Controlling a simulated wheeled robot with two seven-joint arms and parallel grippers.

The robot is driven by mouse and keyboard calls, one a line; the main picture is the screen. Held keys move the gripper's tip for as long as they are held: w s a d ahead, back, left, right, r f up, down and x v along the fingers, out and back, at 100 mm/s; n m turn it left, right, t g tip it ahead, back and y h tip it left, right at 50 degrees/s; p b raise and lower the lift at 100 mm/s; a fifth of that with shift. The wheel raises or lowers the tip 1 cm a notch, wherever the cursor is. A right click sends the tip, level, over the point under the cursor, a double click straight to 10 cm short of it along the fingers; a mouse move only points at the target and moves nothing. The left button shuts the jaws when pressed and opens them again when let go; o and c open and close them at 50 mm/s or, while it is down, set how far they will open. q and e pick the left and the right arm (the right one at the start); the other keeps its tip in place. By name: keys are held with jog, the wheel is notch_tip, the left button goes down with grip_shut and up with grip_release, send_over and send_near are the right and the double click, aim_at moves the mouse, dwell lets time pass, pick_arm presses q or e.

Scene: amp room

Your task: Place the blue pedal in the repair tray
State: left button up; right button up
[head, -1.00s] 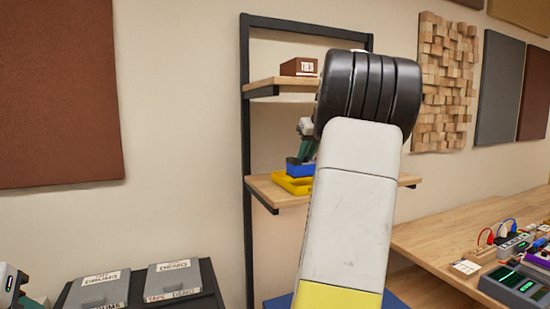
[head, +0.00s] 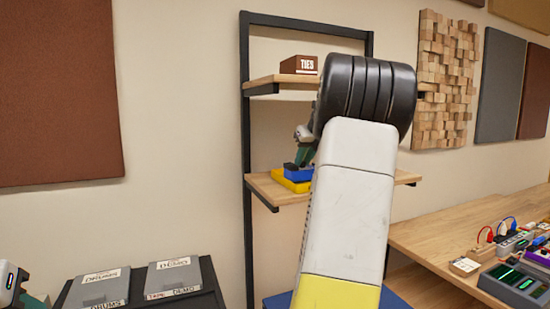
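The blue pedal (head: 297,172) is at the middle shelf, over the yellow repair tray (head: 286,183). It sits low within the tray's outline; I cannot tell whether it touches the tray floor. My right gripper (head: 304,158) points down from above with its teal fingers at the pedal's top, and it appears shut on the pedal. My forearm hides the right side of the pedal, tray and gripper. My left gripper (head: 38,301) shows only as a sliver at the lower left corner; its fingertips are cut off.
The wooden shelf (head: 262,190) has a black frame, with a brown TIES box (head: 299,65) on the board above. A wooden bench (head: 420,232) at right carries several pedals and cables. Labelled grey cases (head: 174,276) stand at lower left.

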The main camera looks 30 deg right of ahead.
jog(key=o, duration=0.4)
